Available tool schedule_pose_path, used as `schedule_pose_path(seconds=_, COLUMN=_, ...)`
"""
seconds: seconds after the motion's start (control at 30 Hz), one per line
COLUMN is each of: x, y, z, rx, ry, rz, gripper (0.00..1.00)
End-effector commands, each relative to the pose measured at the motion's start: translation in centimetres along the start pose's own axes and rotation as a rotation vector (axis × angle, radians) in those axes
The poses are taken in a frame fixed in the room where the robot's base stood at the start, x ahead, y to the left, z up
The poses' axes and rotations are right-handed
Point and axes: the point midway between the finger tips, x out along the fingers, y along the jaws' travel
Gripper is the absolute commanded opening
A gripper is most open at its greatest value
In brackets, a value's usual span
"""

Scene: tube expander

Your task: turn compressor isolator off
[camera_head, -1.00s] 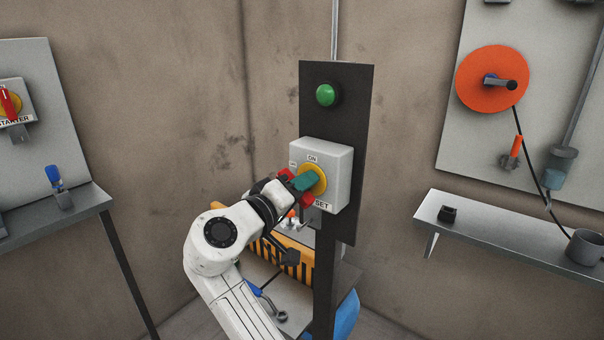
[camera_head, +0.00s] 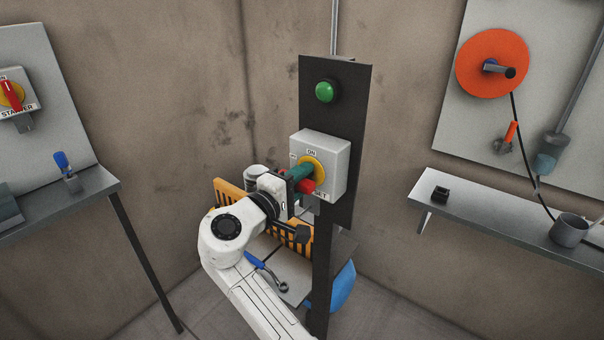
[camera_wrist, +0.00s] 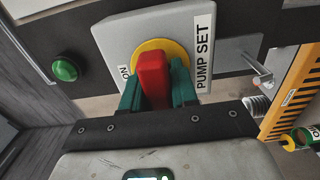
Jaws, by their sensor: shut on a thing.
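A light grey isolator box (camera_head: 335,152) on a dark post has a yellow dial (camera_head: 317,165) and a red handle (camera_head: 307,187). ON is printed above the dial in the head view. In the wrist view the box's label (camera_wrist: 204,55) reads PUMP SET, not compressor. My gripper (camera_head: 300,175) is at the dial, its green fingertips on either side of the red handle. In the wrist view the handle (camera_wrist: 153,78) stands between the fingertips, its long side crosswise to the direction of ON. Part of the dial and another small label are hidden by my gripper.
A green button (camera_head: 324,91) sits above the box. Another isolator (camera_head: 13,95), marked STARTER, is on the left panel. An orange slotted unit (camera_head: 232,198) stands behind my arm.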

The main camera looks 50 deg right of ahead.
Motion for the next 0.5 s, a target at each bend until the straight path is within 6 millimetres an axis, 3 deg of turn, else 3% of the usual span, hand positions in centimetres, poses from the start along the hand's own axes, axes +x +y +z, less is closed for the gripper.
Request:
schedule_pose_path(seconds=0.4, x=-0.1, y=-0.1, z=-0.14, rx=-0.011, ry=0.005, rz=0.0, gripper=0.0)
schedule_pose_path(seconds=0.43, x=-0.1, y=-0.1, z=-0.14, rx=-0.011, ry=0.005, rz=0.0, gripper=0.3)
schedule_pose_path(seconds=0.5, x=-0.09, y=-0.09, z=-0.13, rx=-0.01, ry=0.005, rz=0.0, gripper=0.37)
